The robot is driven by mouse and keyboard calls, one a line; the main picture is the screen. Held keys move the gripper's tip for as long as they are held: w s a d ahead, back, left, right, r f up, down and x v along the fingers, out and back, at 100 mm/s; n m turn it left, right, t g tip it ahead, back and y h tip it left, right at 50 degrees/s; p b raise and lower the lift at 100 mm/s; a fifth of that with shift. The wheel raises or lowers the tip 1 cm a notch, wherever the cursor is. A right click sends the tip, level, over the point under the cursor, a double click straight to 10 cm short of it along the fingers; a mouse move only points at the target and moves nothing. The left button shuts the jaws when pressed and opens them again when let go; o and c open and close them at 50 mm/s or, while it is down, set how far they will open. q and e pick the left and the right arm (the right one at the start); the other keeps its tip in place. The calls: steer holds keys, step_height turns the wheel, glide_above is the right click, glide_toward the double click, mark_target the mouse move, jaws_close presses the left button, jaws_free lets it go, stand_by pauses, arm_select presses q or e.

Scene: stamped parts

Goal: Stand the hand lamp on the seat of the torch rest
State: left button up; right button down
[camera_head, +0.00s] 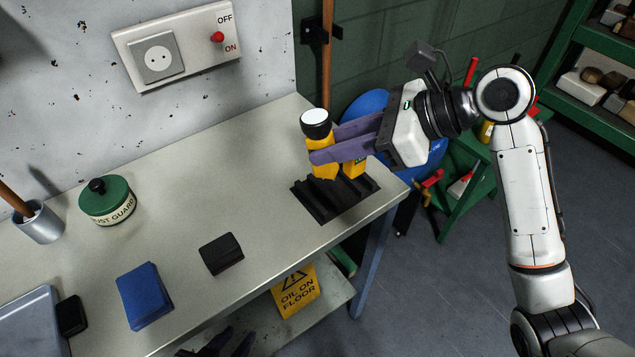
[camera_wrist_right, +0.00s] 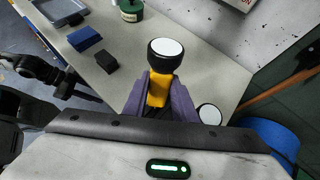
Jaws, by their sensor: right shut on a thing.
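The hand lamp (camera_head: 322,158) is yellow with a black head and white lens, upright with the lens facing up. My right gripper (camera_head: 322,157) is shut around its body; the right wrist view also shows the lamp (camera_wrist_right: 158,90) between the fingers. The torch rest (camera_head: 322,205) is a black ribbed block near the bench's right end. The lamp's lower end is over the rest's back left part; I cannot tell whether it touches. A second yellow lamp (camera_head: 354,168), partly hidden by my gripper, stands at the rest beside it. My left gripper (camera_head: 230,344) shows at the bottom edge, fingers apart.
On the bench are a green rust guard tin (camera_head: 107,203), a black block (camera_head: 221,254), a blue block (camera_head: 145,296), a metal cup (camera_head: 40,224) and a grey tray (camera_head: 32,322). The bench middle is clear. A wall with a socket panel (camera_head: 178,45) stands behind.

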steer(key=m+t, duration=0.1)
steer(key=w+r+m+t+p, duration=0.1)
steer(key=shift+a+r+t+y, duration=0.25)
steer(key=shift+a+t+y, duration=0.05)
steer(key=shift+a+y, duration=0.1)
steer(key=shift+w+m+t, duration=0.15)
steer(key=shift+m+t, duration=0.15)
step_height(320, 180, down, 10)
steer(key=shift+w+r, duration=0.1)
steer(key=c, duration=1.5)
jaws_free()
steer(key=shift+o, duration=0.2)
steer(key=v, duration=1.2)
